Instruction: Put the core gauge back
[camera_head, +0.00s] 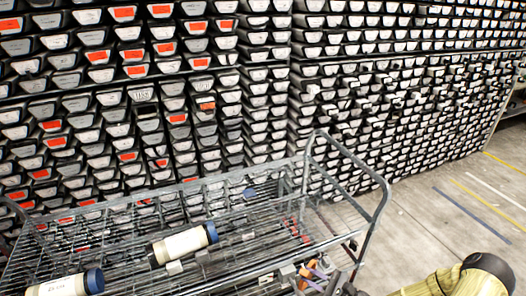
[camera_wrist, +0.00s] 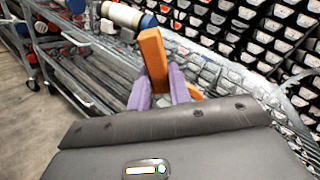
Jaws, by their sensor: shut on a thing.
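My gripper (camera_head: 318,273) is low in the head view, over the near right part of the wire cart (camera_head: 382,196). In the wrist view its two purple fingers (camera_wrist: 159,88) are shut on an orange bar-like piece (camera_wrist: 154,60), apparently the core gauge. The bar points up and away from the fingers, and another orange part shows to their right. In the head view only a small orange patch (camera_head: 306,271) of it shows beside the purple fingers. Its lower part is hidden by the fingers. I cannot tell whether it touches the cart.
Two cream tubes with blue caps lie on the cart, one near the middle (camera_head: 183,243) and one at the lower left (camera_head: 65,285). A wall of stacked trays with white and red labels (camera_head: 120,90) stands behind. Open concrete floor (camera_head: 440,205) lies to the right.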

